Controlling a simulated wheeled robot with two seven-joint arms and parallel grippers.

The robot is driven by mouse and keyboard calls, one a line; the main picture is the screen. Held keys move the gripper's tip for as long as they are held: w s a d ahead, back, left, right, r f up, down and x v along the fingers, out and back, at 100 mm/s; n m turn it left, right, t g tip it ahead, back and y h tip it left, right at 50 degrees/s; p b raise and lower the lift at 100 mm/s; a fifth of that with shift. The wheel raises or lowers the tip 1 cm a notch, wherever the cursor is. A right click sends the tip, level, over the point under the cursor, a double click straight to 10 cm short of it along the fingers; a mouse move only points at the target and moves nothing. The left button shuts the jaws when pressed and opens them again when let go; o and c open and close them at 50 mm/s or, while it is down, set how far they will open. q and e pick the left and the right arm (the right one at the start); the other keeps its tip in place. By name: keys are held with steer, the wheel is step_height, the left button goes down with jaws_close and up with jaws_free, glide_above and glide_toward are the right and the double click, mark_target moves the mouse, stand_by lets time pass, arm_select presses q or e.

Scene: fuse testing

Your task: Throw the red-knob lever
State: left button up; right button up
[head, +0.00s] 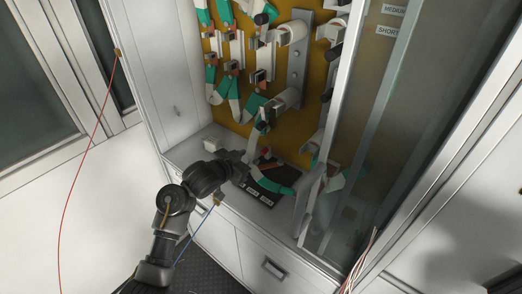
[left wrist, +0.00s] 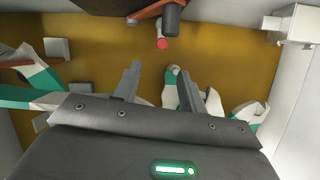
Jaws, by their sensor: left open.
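The red knob (left wrist: 162,44) shows at the upper middle of the left wrist view, beside a dark cylinder (left wrist: 172,20) and a reddish-brown bar (left wrist: 145,13). My left gripper (left wrist: 157,75) is open and empty. Its two fingers point toward the knob, which lies a little beyond the fingertips and between their lines. In the head view my left gripper (head: 246,160) reaches into the lower part of the open cabinet, above its floor. The knob cannot be made out clearly there. My right gripper is in neither view.
The cabinet's yellow back panel (head: 240,115) carries several switches and white-and-teal cables. A dark tray (head: 275,180) lies on the cabinet floor. A glass door (head: 375,110) stands at the right. A white box (left wrist: 292,24) juts out at the upper right in the wrist view.

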mark_target(262, 151)
arm_select(q)
steer(key=x, duration=0.8)
steer(key=shift+w+d+f, duration=0.15)
steer(key=shift+w, duration=0.1)
steer(key=shift+w+d+f, duration=0.2)
steer(key=shift+w+f, duration=0.05)
steer(key=shift+w, duration=0.15)
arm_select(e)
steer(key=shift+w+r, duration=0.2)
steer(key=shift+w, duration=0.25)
arm_select(q)
jaws_close()
steer(key=shift+p, duration=0.3)
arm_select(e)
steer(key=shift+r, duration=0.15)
